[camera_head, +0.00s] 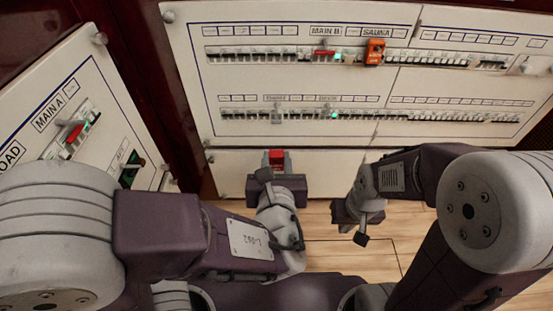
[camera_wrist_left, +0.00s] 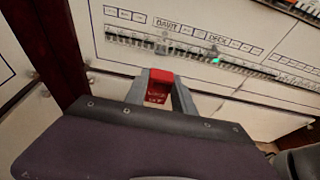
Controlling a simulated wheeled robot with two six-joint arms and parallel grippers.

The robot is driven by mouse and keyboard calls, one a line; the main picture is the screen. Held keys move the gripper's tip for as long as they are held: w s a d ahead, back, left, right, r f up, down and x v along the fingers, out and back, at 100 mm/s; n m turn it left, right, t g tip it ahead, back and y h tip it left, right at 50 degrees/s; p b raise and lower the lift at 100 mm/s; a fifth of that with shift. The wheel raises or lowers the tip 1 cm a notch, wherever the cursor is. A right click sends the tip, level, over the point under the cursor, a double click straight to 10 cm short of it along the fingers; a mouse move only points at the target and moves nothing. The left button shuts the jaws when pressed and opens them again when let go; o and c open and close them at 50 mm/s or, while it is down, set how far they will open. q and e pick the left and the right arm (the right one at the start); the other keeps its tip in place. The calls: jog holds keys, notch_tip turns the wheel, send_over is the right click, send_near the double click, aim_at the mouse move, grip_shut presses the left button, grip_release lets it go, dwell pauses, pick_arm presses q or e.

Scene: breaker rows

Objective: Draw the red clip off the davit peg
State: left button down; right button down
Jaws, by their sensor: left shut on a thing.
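The red clip (camera_head: 276,155) is between the fingertips of my left gripper (camera_head: 277,164), in front of the blank strip below the lower breaker row. The left wrist view shows the clip (camera_wrist_left: 159,86) held between both fingers, with white lettering on its face. The davit label (camera_wrist_left: 167,24) is on the panel above it. A small grey piece (camera_head: 277,115) at the davit position shows apart from the clip; I cannot tell its exact shape. My right gripper (camera_head: 350,226) hangs low over the wooden floor, away from the panel; its finger gap is unclear.
An orange clip (camera_head: 374,52) sits at the sauna position in the upper row. Red levers show at main B (camera_head: 324,53) and on the left panel at main A (camera_head: 74,133). Wooden floor (camera_head: 340,262) is open below the panel.

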pick_arm(q)
jog(key=shift+s+f+b, duration=0.1)
jog(key=shift+s+b, duration=0.6)
jog(key=shift+s, duration=0.3)
jog(key=s+b, duration=0.1)
jog(key=s, duration=0.3)
jog(key=shift+s, duration=0.1)
jog(key=s+p, duration=0.1)
jog(key=s, duration=0.6)
dwell(0.5)
